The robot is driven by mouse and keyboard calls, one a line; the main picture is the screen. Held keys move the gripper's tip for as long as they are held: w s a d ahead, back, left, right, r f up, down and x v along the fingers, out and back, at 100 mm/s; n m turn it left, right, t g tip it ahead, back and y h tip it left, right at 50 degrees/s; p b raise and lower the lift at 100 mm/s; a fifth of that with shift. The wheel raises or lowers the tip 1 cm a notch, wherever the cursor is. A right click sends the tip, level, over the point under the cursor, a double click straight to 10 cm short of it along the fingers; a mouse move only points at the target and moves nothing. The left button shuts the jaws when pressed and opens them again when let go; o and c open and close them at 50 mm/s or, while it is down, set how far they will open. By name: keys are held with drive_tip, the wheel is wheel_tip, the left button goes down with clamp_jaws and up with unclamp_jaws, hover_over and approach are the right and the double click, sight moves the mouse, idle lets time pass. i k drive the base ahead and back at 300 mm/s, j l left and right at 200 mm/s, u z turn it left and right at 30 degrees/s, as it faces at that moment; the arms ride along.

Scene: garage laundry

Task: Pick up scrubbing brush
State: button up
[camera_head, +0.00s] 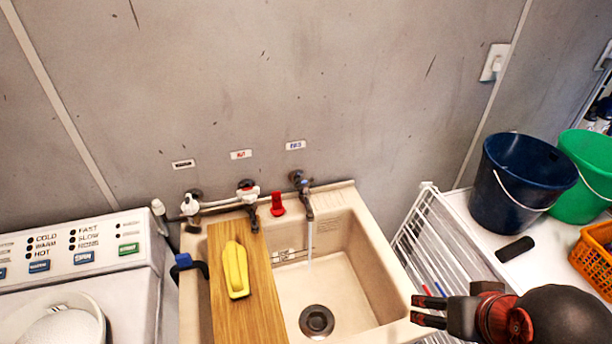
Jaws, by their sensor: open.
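A yellow object with a raised handle, which looks like the scrubbing brush (236,270), lies on a wooden board (245,318) across the left part of the sink. Its bristles are not visible. My gripper (413,309) is at the lower right, over the sink's right rim, with its fingers pointing left. It is open and empty, well apart from the brush, with the sink basin between them.
The cream sink (358,235) has taps (304,190) along its back, and water runs from one. A white wire rack (440,240) stands right of it. Blue (510,195) and green (585,165) buckets, an orange basket (597,255) and a washing machine (90,250) flank the sink.

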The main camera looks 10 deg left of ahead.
sight(235, 258)
drive_tip(key=u, duration=1.1)
